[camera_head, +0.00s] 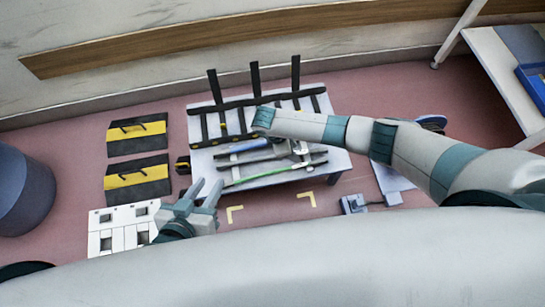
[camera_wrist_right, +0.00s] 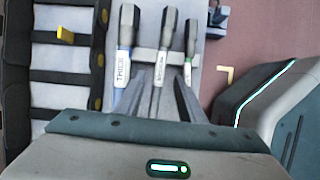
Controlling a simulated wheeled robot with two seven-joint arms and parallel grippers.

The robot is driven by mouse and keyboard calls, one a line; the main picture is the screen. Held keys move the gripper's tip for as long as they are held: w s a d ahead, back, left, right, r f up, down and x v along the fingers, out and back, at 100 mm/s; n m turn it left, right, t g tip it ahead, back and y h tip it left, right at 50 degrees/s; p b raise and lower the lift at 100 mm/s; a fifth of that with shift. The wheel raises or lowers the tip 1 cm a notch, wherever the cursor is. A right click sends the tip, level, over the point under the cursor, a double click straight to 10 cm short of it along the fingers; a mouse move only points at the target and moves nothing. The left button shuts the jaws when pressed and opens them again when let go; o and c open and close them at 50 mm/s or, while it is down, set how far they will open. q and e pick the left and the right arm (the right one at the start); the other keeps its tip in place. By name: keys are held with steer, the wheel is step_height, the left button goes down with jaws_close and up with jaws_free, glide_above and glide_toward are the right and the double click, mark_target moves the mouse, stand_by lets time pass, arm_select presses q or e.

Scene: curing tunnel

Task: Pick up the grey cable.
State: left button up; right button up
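The grey cable (camera_wrist_right: 161,65) lies between the blue cable (camera_wrist_right: 125,58) and the green cable (camera_wrist_right: 190,62) in the right wrist view. Each has a black end and a white label. My right gripper (camera_wrist_right: 158,90) is open, its two fingers pointing toward the cables, one on each side of the grey cable's line; I cannot tell its height above it. In the head view the blue cable (camera_head: 248,145) and green cable (camera_head: 270,175) lie on the white table (camera_head: 285,178); my right arm partly covers the area. My left gripper (camera_head: 207,192) is open and empty, left of the table.
A black strapped rack (camera_head: 232,104) with upright posts stands at the table's back. Two black-and-yellow panels (camera_head: 138,133) (camera_head: 137,178) and a white panel (camera_head: 122,228) lie at the left. A dark bin (camera_head: 22,190) stands far left. A white side table (camera_head: 500,65) is at the right.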

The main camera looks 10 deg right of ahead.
steer(key=shift+d+f, duration=0.15)
steer(key=shift+f, duration=0.2)
arm_select(q)
steer(key=shift+w+d+r, duration=0.1)
steer(key=shift+w+r, duration=0.2)
arm_select(e)
jaws_close()
steer(key=shift+r, duration=0.2)
